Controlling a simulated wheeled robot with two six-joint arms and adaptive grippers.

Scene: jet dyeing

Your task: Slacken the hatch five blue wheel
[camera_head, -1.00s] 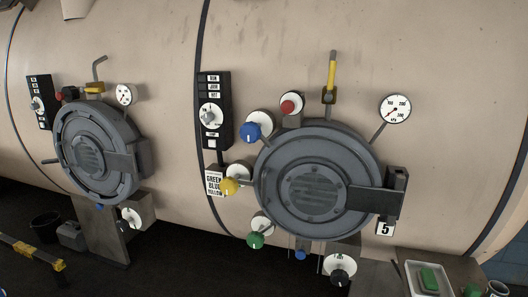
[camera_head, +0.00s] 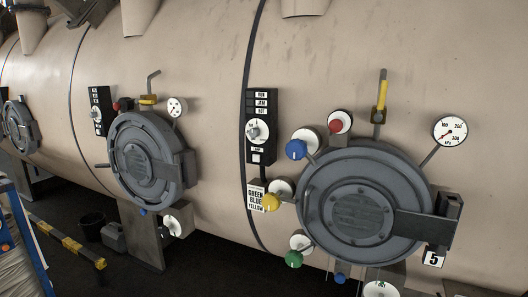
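Hatch five (camera_head: 361,208) is the round grey door at the right of the head view, with a number 5 plate (camera_head: 433,259) at its lower right. The blue wheel (camera_head: 296,149) sits at the hatch's upper left, in front of a white disc. A red wheel (camera_head: 336,126) is above it, a yellow wheel (camera_head: 271,202) to the left and a green wheel (camera_head: 293,259) at the lower left. A sign (camera_head: 262,197) beside the yellow wheel reads GREEN BLUE YELLOW. Neither of my grippers is in view.
A pressure gauge (camera_head: 450,131) and a yellow-handled lever (camera_head: 381,95) stand above hatch five. A black control panel (camera_head: 260,126) is to its left. Another hatch (camera_head: 145,162) is further left. A yellow-black barrier (camera_head: 68,243) and a bucket (camera_head: 92,226) are on the dark floor.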

